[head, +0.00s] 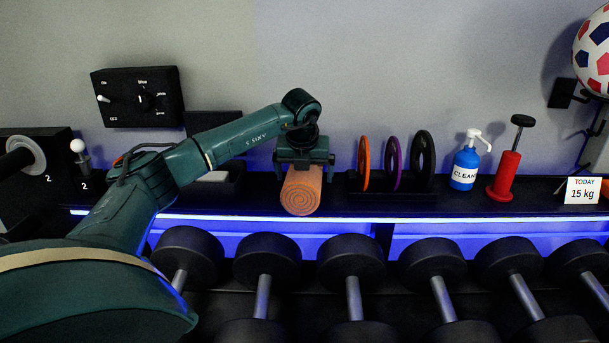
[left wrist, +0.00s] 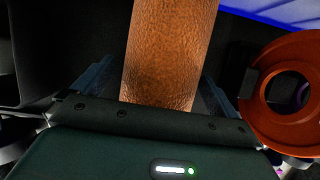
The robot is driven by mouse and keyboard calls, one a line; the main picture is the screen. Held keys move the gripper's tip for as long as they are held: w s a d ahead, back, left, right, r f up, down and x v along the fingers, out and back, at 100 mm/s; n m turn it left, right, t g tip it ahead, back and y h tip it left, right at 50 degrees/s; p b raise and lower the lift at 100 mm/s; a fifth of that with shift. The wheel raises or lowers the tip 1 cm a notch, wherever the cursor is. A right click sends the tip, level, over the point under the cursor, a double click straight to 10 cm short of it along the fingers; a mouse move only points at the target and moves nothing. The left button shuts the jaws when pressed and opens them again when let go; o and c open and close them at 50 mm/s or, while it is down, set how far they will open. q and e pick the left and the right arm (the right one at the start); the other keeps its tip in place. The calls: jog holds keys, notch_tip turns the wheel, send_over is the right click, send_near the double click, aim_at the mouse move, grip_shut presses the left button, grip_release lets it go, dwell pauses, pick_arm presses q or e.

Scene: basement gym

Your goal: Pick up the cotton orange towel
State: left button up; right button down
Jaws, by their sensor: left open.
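The orange towel (head: 301,190) is a rolled cylinder with a spiral end facing me, lying on the black shelf in the head view. My left gripper (head: 303,168) is directly above the towel's far part. In the left wrist view the towel (left wrist: 168,50) runs between the two open fingers (left wrist: 155,90), with one finger on each side. I cannot tell whether the fingers touch it. The towel's far end is hidden under the gripper. My right gripper is not in view.
Upright rings (head: 364,163) in a rack stand just right of the towel; the orange one (left wrist: 290,90) is close to a finger. A cleaner bottle (head: 465,166) and red pump (head: 506,172) stand farther right. Several dumbbells (head: 268,258) sit below the shelf (head: 340,203).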

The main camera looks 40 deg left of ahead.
pick_arm(q)
jog(key=shift+c, duration=0.2)
jog(key=c, duration=1.1)
jog(key=shift+r, duration=0.15)
